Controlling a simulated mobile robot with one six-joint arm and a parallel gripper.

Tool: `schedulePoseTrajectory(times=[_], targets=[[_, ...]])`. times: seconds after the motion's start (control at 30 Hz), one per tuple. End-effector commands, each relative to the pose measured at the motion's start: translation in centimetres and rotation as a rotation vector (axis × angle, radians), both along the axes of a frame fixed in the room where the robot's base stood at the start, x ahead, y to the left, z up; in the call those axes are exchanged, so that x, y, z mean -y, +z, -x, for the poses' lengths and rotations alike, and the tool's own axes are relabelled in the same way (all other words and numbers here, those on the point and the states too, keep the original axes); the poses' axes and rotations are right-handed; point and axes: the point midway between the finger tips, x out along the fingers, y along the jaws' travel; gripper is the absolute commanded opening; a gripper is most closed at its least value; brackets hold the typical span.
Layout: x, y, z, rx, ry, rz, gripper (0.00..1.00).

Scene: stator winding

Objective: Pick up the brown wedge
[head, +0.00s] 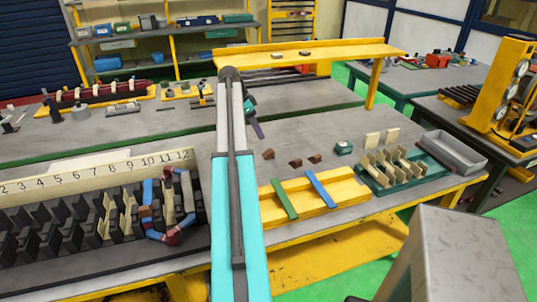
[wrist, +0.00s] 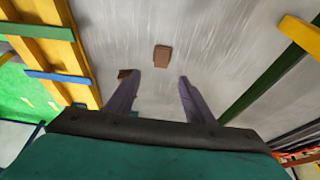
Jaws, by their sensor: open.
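Three small brown wedges lie apart on the grey bench in the head view: a left one (head: 268,153), a middle one (head: 295,162) and a right one (head: 315,158). In the wrist view one brown wedge (wrist: 162,54) lies on the bench beyond the gap between my fingertips. A second brown piece (wrist: 125,73) shows beside the left finger, partly covered by it. My gripper (wrist: 159,77) is open with nothing between its two purple-grey fingers. In the head view its fingers (head: 257,130) hang above the bench, left of and behind the wedges.
A yellow tray (head: 345,187) with green and blue strips lies in front of the wedges. A dark green block (head: 343,148), a green rack with upright beige pieces (head: 412,181) and a grey bin (head: 453,150) stand to the right. A numbered slotted fixture (head: 95,170) is at left.

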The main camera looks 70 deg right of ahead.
Motion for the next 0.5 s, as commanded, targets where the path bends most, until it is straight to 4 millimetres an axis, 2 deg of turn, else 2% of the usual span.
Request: schedulePoseTrajectory(times=[0.5], targets=[[1.5,-5.7,1.8,-0.001,0.001,-0.001,0.48]])
